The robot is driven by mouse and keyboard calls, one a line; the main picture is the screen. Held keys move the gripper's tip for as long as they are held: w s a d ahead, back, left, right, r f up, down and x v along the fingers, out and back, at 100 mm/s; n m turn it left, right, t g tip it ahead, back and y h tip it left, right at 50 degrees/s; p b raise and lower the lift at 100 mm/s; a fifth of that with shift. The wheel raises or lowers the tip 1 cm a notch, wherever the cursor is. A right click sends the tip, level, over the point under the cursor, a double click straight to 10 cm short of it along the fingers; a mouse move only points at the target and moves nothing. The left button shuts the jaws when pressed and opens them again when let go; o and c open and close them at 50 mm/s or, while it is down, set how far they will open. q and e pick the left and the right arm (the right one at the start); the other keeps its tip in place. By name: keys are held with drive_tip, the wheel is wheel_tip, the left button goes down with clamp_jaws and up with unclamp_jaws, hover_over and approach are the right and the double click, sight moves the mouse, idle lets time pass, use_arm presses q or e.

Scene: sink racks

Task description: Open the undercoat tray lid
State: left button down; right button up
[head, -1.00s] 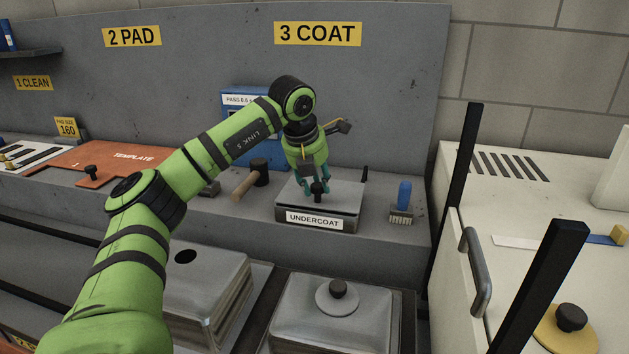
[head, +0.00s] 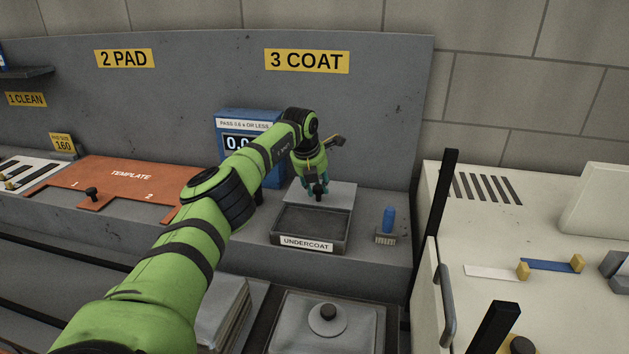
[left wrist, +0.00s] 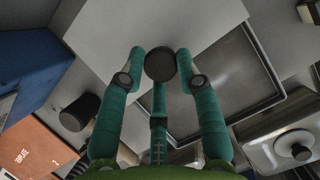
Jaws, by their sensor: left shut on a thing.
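The undercoat tray (head: 276,238) sits on the grey bench with its label on the front, and its dark inside shows. Its flat grey lid (head: 339,200) is over the tray's back part and behind it; whether it touches the tray I cannot tell. My left gripper (head: 316,190) is shut on the lid's dark knob (head: 319,196). In the left wrist view the gripper's teal fingers (left wrist: 160,68) surround the round knob (left wrist: 160,66), the pale lid (left wrist: 115,35) lies beyond, and the open tray (left wrist: 225,85) shows at right. My right gripper is not in view.
A blue-handled brush (head: 388,222) stands right of the tray. A blue gauge box (head: 232,124) is behind my left arm. The orange template (head: 130,176) lies further left. A lidded metal container (head: 345,318) is in front below. A black post (head: 441,215) stands at right.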

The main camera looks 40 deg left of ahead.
use_arm(q)
drive_tip(key=shift+w+d+r, duration=0.2)
drive_tip(key=c, duration=0.9)
unclamp_jaws()
drive_tip(key=shift+f, duration=0.1)
drive_tip(key=shift+s+a+r, duration=0.1)
drive_tip(key=shift+s+r, duration=0.1)
drive_tip(key=shift+r, duration=0.15)
drive_tip(key=v, duration=1.1)
drive_tip(key=shift+d, duration=0.3)
drive_tip(key=shift+r, duration=0.2)
